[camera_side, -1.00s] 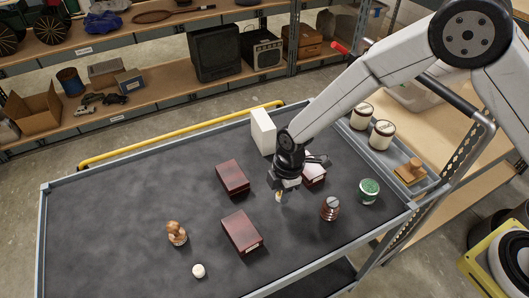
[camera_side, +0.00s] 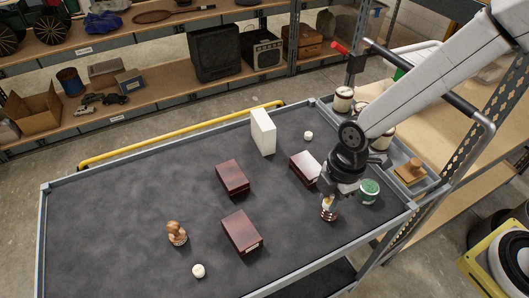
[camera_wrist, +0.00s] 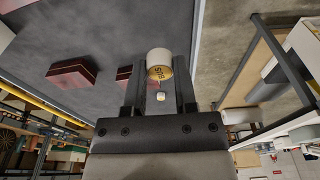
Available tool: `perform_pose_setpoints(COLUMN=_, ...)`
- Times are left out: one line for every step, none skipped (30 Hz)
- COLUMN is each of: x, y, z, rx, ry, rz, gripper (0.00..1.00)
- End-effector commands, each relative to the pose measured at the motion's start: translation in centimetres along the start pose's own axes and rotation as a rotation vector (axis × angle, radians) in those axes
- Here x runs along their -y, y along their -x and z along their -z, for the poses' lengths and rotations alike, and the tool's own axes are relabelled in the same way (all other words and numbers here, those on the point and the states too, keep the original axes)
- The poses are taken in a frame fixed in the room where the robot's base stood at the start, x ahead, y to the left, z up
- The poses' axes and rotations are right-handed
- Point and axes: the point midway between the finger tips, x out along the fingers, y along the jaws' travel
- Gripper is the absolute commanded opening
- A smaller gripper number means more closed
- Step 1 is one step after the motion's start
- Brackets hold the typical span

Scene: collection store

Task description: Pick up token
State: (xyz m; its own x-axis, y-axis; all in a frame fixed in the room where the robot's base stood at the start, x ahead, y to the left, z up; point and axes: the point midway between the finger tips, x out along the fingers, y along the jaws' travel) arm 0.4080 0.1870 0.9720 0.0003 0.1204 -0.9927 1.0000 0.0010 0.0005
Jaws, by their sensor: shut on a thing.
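My gripper (camera_side: 328,198) is shut on a small pale cylinder with a yellow printed face, which I take to be the token (camera_wrist: 159,64). In the wrist view it sits between the two fingertips of my gripper (camera_wrist: 158,82). In the side view the token (camera_side: 328,201) is a small pale-yellow bit under the jaws, right over a brown banded pot (camera_side: 328,214). The jaws partly cover the pot. I cannot tell whether token and pot touch.
Dark red boxes (camera_side: 232,177) stand on the cart's dark top (camera_side: 120,215), with a white block (camera_side: 263,132) behind. A green tin (camera_side: 369,191) is close right of my gripper. A brown figurine (camera_side: 176,233) and white round pieces (camera_side: 198,271) stand apart. The front left is clear.

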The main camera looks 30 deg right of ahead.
Motion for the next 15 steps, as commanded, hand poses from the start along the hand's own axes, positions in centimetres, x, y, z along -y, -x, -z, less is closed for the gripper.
perform_pose_setpoints(x=0.4, y=0.2, z=-0.1, rx=-0.001, ry=0.0, rz=-0.001, gripper=0.0)
perform_pose_setpoints(x=0.6, y=0.3, z=-0.2, rx=0.0, ry=0.0, rz=-0.001, gripper=0.0)
perform_pose_setpoints(x=0.8, y=0.5, z=-0.3, rx=-0.001, ry=0.0, rz=-0.001, gripper=0.0)
perform_pose_setpoints(x=0.9, y=0.6, z=-0.3, rx=-0.001, ry=0.0, rz=-0.001, gripper=0.0)
perform_pose_setpoints(x=1.1, y=0.6, z=-0.4, rx=-0.001, ry=0.0, rz=-0.001, gripper=0.0)
perform_pose_setpoints(x=1.2, y=0.7, z=-0.5, rx=0.0, ry=-0.001, rz=0.0, gripper=0.0)
perform_pose_setpoints(x=1.3, y=0.7, z=-0.5, rx=0.0, ry=-0.001, rz=0.0, gripper=0.0)
perform_pose_setpoints(x=1.4, y=0.7, z=-0.5, rx=0.0, ry=-0.001, rz=0.0, gripper=0.0)
perform_pose_setpoints(x=1.4, y=0.8, z=-0.5, rx=0.0, ry=-0.001, rz=0.0, gripper=0.0)
perform_pose_setpoints(x=1.4, y=0.8, z=-0.6, rx=-0.001, ry=-0.001, rz=0.0, gripper=0.0)
perform_pose_setpoints(x=1.5, y=0.8, z=-0.6, rx=-0.001, ry=-0.001, rz=0.0, gripper=0.0)
perform_pose_setpoints(x=1.5, y=0.8, z=-0.6, rx=-0.001, ry=-0.001, rz=0.0, gripper=0.0)
perform_pose_setpoints(x=1.5, y=0.8, z=-0.6, rx=-0.001, ry=-0.001, rz=0.0, gripper=0.0)
perform_pose_setpoints(x=1.5, y=0.8, z=-0.6, rx=0.0, ry=-0.001, rz=0.0, gripper=0.0)
perform_pose_setpoints(x=1.5, y=0.8, z=-0.6, rx=0.0, ry=-0.001, rz=0.0, gripper=0.0)
